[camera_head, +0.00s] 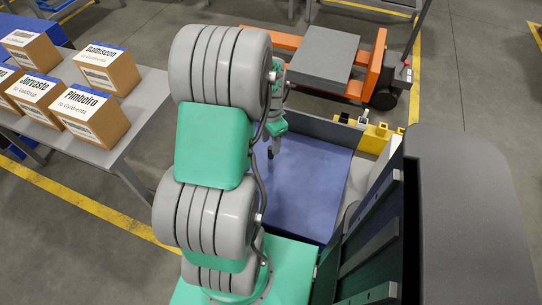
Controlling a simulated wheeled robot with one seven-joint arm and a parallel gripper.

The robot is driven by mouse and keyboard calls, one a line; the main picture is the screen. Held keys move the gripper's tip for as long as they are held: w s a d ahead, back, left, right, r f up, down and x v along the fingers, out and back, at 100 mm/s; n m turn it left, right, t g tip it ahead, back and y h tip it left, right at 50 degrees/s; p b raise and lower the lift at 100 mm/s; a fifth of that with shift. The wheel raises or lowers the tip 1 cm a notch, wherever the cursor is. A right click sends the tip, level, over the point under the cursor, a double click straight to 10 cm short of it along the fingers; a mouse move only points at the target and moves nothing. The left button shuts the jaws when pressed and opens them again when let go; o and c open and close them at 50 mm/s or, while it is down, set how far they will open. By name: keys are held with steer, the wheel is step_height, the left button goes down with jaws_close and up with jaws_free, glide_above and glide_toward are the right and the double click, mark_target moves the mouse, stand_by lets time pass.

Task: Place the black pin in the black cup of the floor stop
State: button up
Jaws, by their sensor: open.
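The floor stop (376,139) is a yellow block at the right, beyond the blue surface. Small cups or pegs in white, black and yellow stand along its top. I cannot make out the black pin for certain anywhere. My gripper (271,152) is open over the far left part of the blue surface, left of the floor stop and apart from it. My arm partly hides the gripper, and nothing shows between its fingers.
The blue surface (300,190) is bare, with a dark grey wall (318,127) at its far edge. A grey table (150,92) with several labelled boxes stands left. An orange pallet jack (375,62) carries a grey block (325,52) beyond. A dark panel (375,235) stands right.

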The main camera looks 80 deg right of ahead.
mark_target(271, 155)
steer(key=f, duration=0.7)
steer(key=shift+s+a, duration=0.1)
steer(key=shift+a, duration=0.1)
steer(key=shift+c, duration=0.2)
steer(key=shift+r, duration=0.1)
jaws_close()
stand_by(0.7)
